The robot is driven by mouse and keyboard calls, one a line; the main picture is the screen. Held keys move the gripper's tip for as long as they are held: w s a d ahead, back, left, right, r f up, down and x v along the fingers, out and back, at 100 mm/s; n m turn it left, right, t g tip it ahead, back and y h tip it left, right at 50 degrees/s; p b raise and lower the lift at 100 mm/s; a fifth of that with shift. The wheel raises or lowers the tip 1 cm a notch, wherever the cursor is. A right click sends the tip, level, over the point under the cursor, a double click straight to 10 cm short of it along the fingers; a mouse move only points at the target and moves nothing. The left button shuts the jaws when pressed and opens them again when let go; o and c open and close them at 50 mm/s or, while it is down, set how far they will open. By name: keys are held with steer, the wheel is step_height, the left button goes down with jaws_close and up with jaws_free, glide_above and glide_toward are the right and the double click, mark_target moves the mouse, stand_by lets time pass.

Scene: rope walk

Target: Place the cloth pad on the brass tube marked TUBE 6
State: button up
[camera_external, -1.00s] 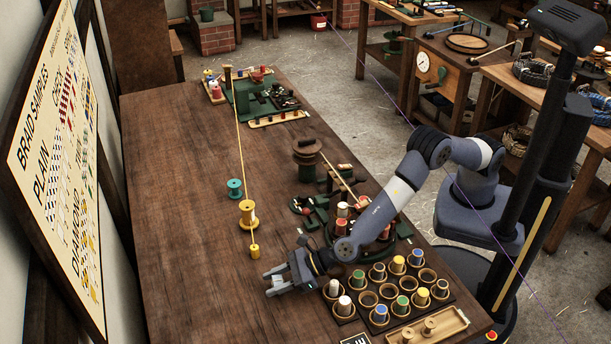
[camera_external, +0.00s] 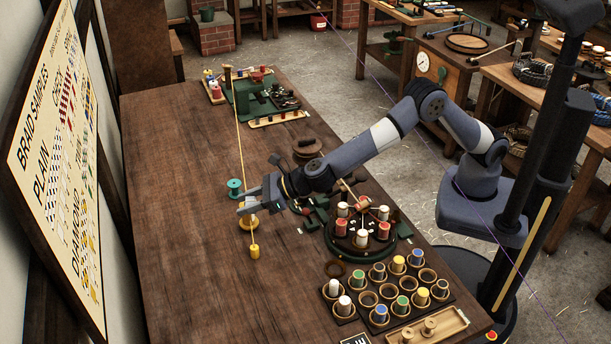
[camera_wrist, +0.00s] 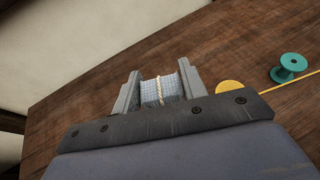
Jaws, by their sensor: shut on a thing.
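My gripper (camera_wrist: 160,84) is shut on a small grey-blue woven piece with a cream cord across it, which looks like the cloth pad (camera_wrist: 151,94). In the external view my gripper (camera_external: 245,204) is above the left-middle of the bench, over the yellow spool; the pad is hard to make out there. Brass tubes stand in a dark rack (camera_external: 394,314) at the near right, well away from my gripper. Several hold coloured or white-topped bobbins and some look empty. I cannot read any tube number, so I cannot tell which is TUBE 6.
A teal spool (camera_external: 235,186) is just beyond. A round green-based braiding stand (camera_external: 362,240) with bobbins lies between gripper and rack. A wooden tray (camera_external: 440,325) is at the front. The bench's left side is clear.

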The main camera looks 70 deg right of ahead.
steer(key=w+d+r, duration=0.3)
steer(key=w+d, duration=0.3)
steer(key=d, duration=0.1)
steer(key=shift+m+h, duration=0.4)
steer(key=shift+h, duration=0.1)
steer(key=f+b, duration=0.1)
steer(key=f, duration=0.2)
steer(key=f+b, duration=0.1)
steer(key=f, duration=0.1)
steer(key=shift+d+b, duration=0.25)
steer(key=shift+b, duration=0.1)
steer(key=shift+t, duration=0.3)
steer(key=shift+f+b, duration=1.15)
steer(key=shift+f, duration=1.05)
steer(key=shift+f, duration=0.2)
steer(key=o, duration=0.9)
steer(key=shift+o, duration=0.2)
steer(key=shift+r, duration=0.1)
